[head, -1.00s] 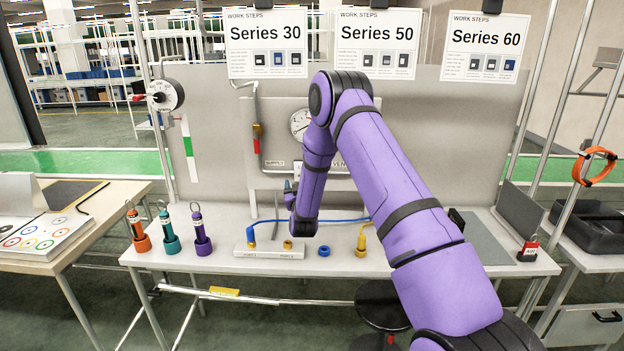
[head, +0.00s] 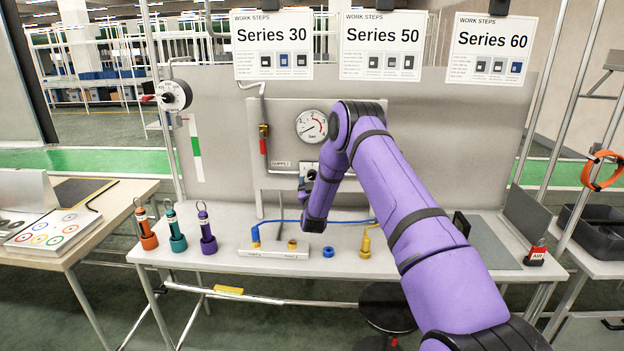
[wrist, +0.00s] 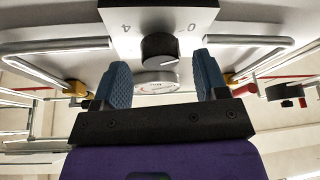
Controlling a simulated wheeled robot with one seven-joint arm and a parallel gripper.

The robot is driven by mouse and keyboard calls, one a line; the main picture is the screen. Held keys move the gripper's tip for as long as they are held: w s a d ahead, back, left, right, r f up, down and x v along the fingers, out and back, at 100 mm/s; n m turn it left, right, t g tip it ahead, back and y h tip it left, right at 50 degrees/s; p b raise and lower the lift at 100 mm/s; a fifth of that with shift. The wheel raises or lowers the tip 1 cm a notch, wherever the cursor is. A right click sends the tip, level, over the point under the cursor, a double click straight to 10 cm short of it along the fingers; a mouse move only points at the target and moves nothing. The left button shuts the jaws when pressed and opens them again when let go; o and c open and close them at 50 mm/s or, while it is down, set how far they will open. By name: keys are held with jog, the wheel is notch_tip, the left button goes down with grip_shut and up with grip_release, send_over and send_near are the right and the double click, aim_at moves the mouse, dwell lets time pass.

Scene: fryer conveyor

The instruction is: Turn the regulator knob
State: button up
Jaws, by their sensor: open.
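The regulator knob (wrist: 160,47) is black and round, on a pale plate (wrist: 196,12) marked 4 and 0 that appears upside down in the wrist view. My gripper (wrist: 160,66) is open, with one blue finger on each side of the knob in the picture. I see no contact between fingers and knob. In the head view, my gripper (head: 306,181) is just in front of the regulator plate (head: 308,167), and my wrist and the fingers hide the knob there. The pressure gauge (head: 312,126) above it has a white dial with a red arc.
Three coloured tools stand at the left. Pipe with a red-handled valve (head: 263,145) runs left of the regulator.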

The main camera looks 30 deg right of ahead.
jog(key=shift+x, duration=0.9)
jog(key=c, duration=0.9)
jog(key=shift+c, duration=0.2)
jog(key=shift+m, duration=0.4)
